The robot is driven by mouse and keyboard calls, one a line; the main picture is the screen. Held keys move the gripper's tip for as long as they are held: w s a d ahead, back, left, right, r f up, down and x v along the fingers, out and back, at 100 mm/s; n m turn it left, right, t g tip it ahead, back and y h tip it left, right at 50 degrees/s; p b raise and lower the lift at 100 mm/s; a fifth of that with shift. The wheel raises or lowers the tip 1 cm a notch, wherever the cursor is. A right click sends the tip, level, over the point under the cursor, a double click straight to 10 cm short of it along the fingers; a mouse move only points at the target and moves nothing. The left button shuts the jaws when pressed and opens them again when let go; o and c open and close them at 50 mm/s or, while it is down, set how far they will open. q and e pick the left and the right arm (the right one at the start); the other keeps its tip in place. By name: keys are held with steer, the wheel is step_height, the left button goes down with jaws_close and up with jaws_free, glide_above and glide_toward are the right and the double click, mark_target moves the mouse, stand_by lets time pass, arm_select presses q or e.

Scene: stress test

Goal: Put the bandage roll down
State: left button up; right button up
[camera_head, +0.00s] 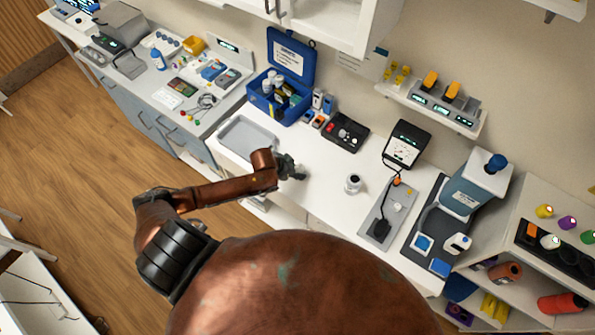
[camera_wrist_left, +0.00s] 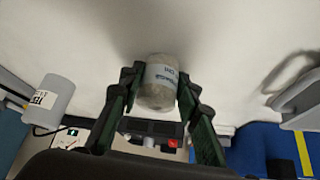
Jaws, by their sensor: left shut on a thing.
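The bandage roll (camera_wrist_left: 158,88) is a pale, off-white cylinder with a light printed label. In the left wrist view it sits between the two dark green fingers of my left gripper (camera_wrist_left: 157,100), which is shut on it. In the head view my left gripper (camera_head: 291,168) is over the white counter (camera_head: 318,205), right of the grey tray; there the roll is hidden or too small to make out. I cannot tell whether the roll touches the counter. My right gripper is not in view.
A shallow grey tray (camera_head: 246,138) lies left of the gripper. A white jar (camera_head: 353,184) stands to the right. A blue open case (camera_head: 268,101) and a black tray (camera_head: 358,133) are behind, and a meter (camera_head: 405,148) is farther right. Counter between gripper and jar is clear.

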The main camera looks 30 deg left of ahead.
arm_select(q)
steer(key=o, duration=1)
steer(key=shift+f, duration=0.1)
steer(key=v, duration=1.2)
